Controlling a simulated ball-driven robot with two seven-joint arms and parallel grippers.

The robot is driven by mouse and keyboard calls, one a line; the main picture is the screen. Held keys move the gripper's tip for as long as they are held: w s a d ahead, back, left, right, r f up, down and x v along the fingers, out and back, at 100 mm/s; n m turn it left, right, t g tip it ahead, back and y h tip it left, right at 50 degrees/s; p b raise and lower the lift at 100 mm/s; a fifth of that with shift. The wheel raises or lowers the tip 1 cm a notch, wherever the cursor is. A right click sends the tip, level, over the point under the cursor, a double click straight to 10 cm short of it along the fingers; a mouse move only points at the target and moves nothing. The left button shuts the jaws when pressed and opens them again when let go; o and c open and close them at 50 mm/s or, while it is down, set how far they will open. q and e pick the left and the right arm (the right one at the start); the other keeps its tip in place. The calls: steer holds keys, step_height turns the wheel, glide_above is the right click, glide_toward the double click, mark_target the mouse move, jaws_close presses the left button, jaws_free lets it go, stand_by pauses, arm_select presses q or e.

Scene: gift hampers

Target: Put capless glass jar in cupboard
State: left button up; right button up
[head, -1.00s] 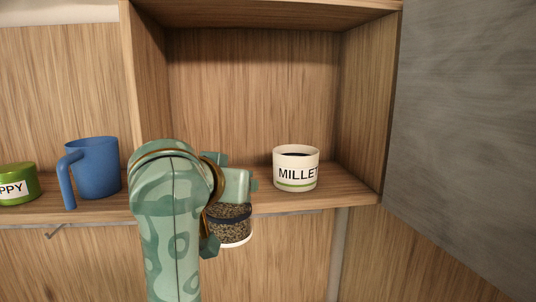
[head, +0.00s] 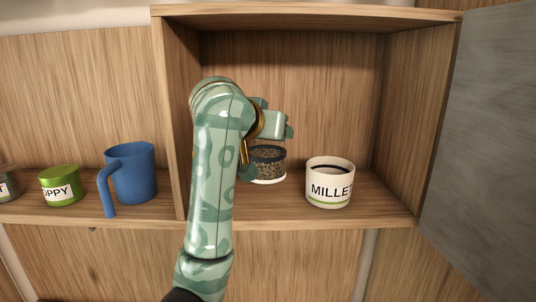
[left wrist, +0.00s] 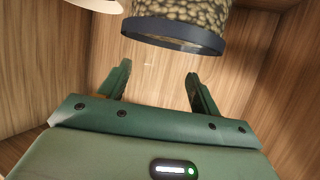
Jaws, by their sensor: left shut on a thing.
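The capless glass jar (head: 267,165) has speckled brown contents, a dark band and a pale base. It is inside the open cupboard compartment (head: 300,90), to the left of the white MILLET pot (head: 329,189). It looks upright, low over the shelf; I cannot tell whether its base touches. My right gripper is not in view.
A blue mug (head: 132,174) and a green POPPY pot (head: 60,186) stand on the shelf left of the compartment's wall. The grey cupboard door (head: 485,150) is open at the right. Shelf at the MILLET pot's right is clear.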

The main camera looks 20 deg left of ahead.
arm_select(q)
steer(key=w+f, duration=0.1)
steer(key=w+a+f, duration=0.1)
steer(key=f, duration=0.1)
steer(key=shift+w+f, duration=0.15)
steer(key=shift+f, duration=0.05)
steer(key=f, duration=0.1)
steer(key=f+p, duration=0.1)
steer(key=f, duration=0.1)
steer(key=shift+w+a+f, duration=0.15)
steer(key=shift+w+f, duration=0.05)
steer(key=o, duration=1.6)
steer(key=shift+f, duration=0.15)
